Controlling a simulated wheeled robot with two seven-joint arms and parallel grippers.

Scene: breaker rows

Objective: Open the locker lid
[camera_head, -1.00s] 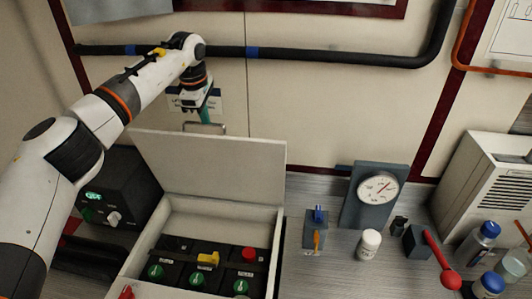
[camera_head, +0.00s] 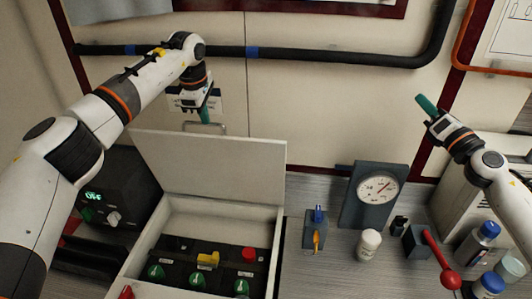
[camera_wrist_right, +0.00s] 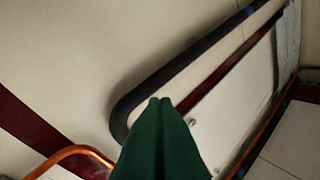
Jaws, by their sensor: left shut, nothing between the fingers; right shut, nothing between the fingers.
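The locker is a pale open box whose lid (camera_head: 215,166) stands raised and leans back toward the wall in the head view. A metal handle (camera_head: 205,127) sits at the lid's top edge. My left gripper (camera_head: 205,116) is shut, its green fingertips just above and by the handle; whether they touch it I cannot tell. Inside the locker (camera_head: 262,216) is a black panel with green knobs, a yellow switch and a red button. My right gripper (camera_head: 427,105) is shut and empty, raised at the right before the wall; its green fingers also fill the lower right wrist view (camera_wrist_right: 160,135).
A dark box with a lit display (camera_head: 100,205) stands left of the locker. To the right are a gauge (camera_head: 376,188), a white bottle (camera_head: 369,244), a red-handled lever (camera_head: 436,258) and blue-capped bottles (camera_head: 478,242). A black pipe (camera_head: 320,55) runs along the wall.

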